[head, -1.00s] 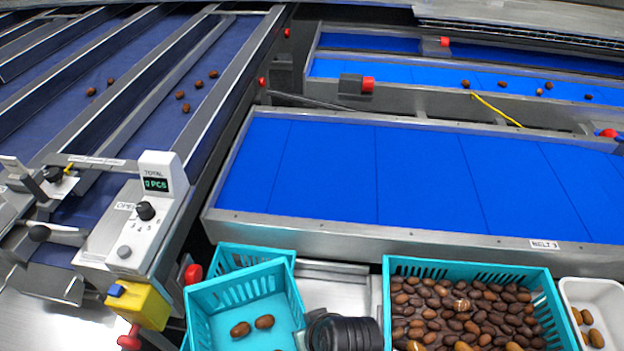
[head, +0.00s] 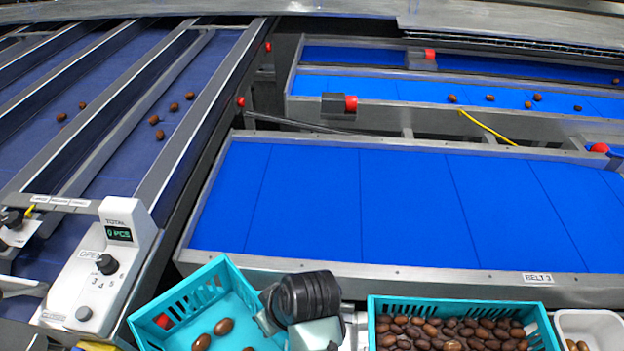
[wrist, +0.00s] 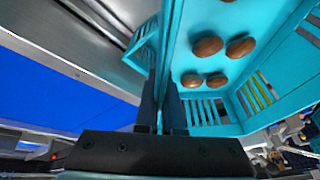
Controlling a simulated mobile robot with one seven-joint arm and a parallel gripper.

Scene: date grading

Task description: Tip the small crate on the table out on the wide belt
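The small teal crate (head: 152,303) is at the bottom left of the head view, turned at an angle. A few brown dates lie on its floor; the wrist view shows several in the crate (wrist: 215,55). My gripper (wrist: 163,95) is shut on a side wall of the crate, one finger on each side of it. In the head view my dark wrist hides the crate's right side, and the fingertips are hidden. The wide blue belt (head: 310,205), labelled BELT 3, lies beyond the crate and looks empty.
A larger teal crate (head: 455,303) full of dates stands right of my wrist, with a white tray (head: 562,318) beside it. A metal rail (head: 400,272) edges the wide belt. A white control box (head: 95,262) reading 0 PCS stands at the left.

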